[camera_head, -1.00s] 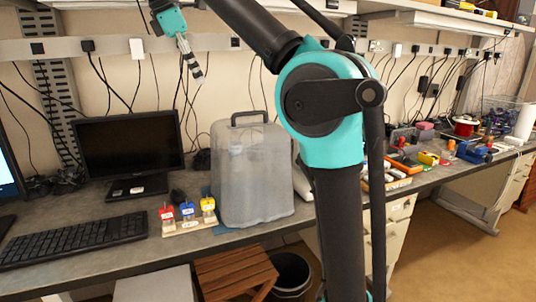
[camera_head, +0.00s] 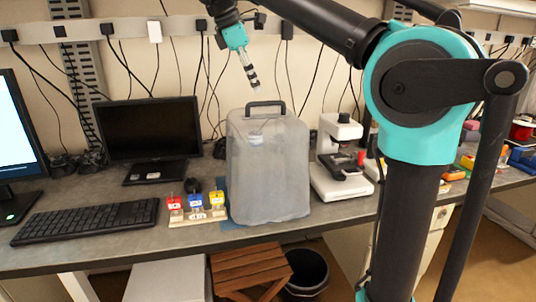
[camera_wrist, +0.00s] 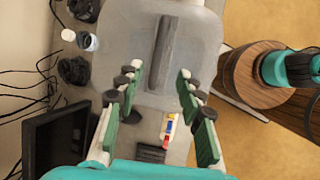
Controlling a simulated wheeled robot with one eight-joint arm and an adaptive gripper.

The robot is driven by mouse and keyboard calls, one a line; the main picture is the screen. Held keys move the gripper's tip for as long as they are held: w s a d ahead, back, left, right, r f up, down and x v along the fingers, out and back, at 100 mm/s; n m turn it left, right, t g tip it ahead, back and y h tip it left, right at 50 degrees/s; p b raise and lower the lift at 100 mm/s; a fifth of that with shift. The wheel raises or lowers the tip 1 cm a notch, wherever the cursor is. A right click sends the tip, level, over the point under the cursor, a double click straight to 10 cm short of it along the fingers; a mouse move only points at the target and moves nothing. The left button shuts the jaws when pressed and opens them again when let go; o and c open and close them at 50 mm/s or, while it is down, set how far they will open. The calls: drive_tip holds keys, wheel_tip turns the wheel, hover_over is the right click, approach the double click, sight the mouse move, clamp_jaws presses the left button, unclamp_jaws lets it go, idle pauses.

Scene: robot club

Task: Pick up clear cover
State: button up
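The clear cover (camera_head: 268,175) is a translucent grey box with a dark handle (camera_head: 265,106) on top. It stands upright on the bench, right of the keyboard and the small coloured blocks. My gripper (camera_head: 254,88) is above the cover's handle and apart from it in the head view. In the wrist view my gripper (camera_wrist: 159,88) is open and empty, its fingers spread wide. There the cover's top (camera_wrist: 128,50) and its handle (camera_wrist: 165,55) lie beyond the fingertips, the handle running between the two finger lines. What is inside the cover is blurred.
A white microscope (camera_head: 340,160) stands close to the cover's right. Red, blue and yellow blocks (camera_head: 196,207) sit at its left, with a monitor (camera_head: 150,130) and keyboard (camera_head: 88,222) further left. A wooden stool (camera_head: 250,270) and a black bin (camera_head: 306,272) are below the bench edge.

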sight(263, 104)
drive_tip(key=shift+w+x, duration=0.1)
drive_tip(key=shift+x, duration=2.05)
drive_tip(key=shift+w+x, duration=0.15)
drive_tip(key=shift+x, duration=1.95)
drive_tip(key=shift+a, duration=0.1)
clamp_jaws()
